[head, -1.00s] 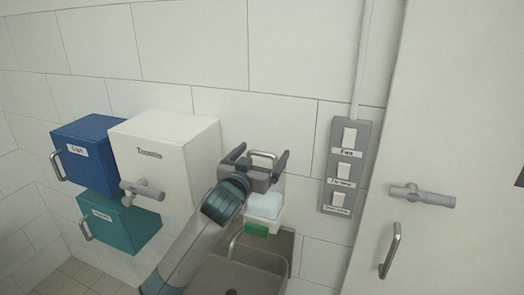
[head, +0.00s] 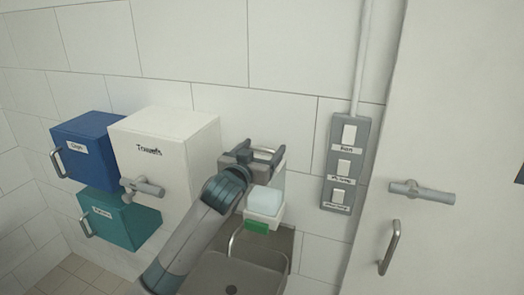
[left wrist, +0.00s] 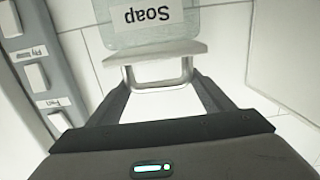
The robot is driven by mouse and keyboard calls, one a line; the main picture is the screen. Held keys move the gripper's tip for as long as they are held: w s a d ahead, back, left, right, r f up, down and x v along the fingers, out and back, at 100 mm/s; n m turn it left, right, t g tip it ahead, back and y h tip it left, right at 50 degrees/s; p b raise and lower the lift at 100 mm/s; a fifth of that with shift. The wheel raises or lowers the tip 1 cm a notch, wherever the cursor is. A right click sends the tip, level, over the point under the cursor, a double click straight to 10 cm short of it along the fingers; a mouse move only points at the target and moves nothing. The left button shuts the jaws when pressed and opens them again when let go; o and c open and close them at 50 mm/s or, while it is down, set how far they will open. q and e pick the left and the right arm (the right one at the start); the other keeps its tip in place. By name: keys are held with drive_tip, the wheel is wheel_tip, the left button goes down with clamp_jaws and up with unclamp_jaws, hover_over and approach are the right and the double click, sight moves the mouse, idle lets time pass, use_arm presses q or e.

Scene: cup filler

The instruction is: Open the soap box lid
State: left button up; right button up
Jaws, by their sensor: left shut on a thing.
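The soap box (head: 264,203) hangs on the tiled wall above the sink, with a pale, see-through body and a green piece at its bottom. Its upside-down "Soap" label (left wrist: 148,14) shows in the left wrist view. The lid (left wrist: 155,51) is a pale slab with a loop handle (left wrist: 158,84). My left gripper (head: 262,153) is at the top of the box, shut on the handle, with a finger at each side of the loop in the wrist view (left wrist: 160,82). The arm hides part of the box in the head view. My right gripper is out of view.
A white towels box (head: 165,150), a blue box (head: 85,145) and a teal box (head: 118,222) are on the wall at left. A switch panel (head: 345,165) is close at right, beside a door (head: 440,110). The sink (head: 232,272) is below.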

use_arm(q)
drive_tip(key=shift+w+d+r+g+y, duration=0.2)
drive_tip(key=shift+w+r+g+y, duration=0.3)
drive_tip(key=shift+g, duration=0.7)
drive_tip(key=shift+w+d+r+g+y, duration=0.15)
drive_tip(key=shift+w+g+y, duration=0.1)
drive_tip(key=shift+w+g, duration=0.5)
drive_tip(key=shift+w+d+r+g+y, duration=0.15)
drive_tip(key=shift+w+g+y, duration=0.15)
drive_tip(key=shift+g, duration=0.75)
drive_tip(key=o, duration=1.5)
drive_tip(key=shift+w, duration=0.1)
